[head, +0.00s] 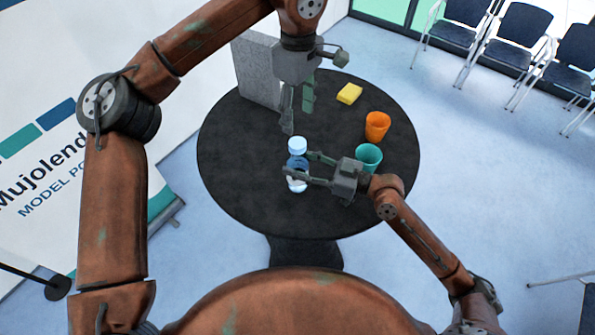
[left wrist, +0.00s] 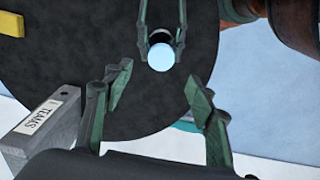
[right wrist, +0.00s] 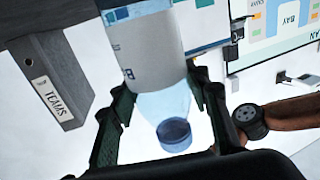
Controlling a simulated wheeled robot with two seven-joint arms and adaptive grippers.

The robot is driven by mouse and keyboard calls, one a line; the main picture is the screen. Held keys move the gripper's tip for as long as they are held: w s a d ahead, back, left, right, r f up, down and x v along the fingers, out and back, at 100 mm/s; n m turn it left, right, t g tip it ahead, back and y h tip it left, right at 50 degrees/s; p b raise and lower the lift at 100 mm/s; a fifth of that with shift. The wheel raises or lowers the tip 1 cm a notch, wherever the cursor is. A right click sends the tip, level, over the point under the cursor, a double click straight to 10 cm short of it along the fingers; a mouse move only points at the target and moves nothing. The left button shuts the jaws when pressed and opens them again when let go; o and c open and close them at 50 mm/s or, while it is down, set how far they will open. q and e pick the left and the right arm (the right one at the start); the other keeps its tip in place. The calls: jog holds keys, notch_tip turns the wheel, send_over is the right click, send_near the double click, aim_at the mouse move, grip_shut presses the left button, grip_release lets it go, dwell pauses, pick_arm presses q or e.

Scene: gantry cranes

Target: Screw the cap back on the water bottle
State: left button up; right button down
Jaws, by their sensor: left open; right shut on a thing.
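The water bottle (head: 297,185) stands on the round black table, upright as far as I can tell. A light blue cap (head: 297,145) sits at its top; it also shows in the left wrist view (left wrist: 161,58) and on the bottle's mouth in the right wrist view (right wrist: 175,133). I cannot tell how tight it is. My right gripper (head: 300,164) is shut on the bottle from the right side, below the cap. My left gripper (head: 298,108) is open and empty above and behind the cap, fingers pointing down, apart from it.
A teal cup (head: 368,157) stands close beside my right gripper, with an orange cup (head: 377,126) behind it. A yellow sponge-like block (head: 349,93) lies farther back. A grey binder (head: 257,70) stands at the table's back left. The table's left part is clear.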

pick_arm(q)
jog(key=shift+r, duration=1.6)
pick_arm(e)
jog(key=c, duration=1)
grip_release()
jog(key=v, duration=1.2)
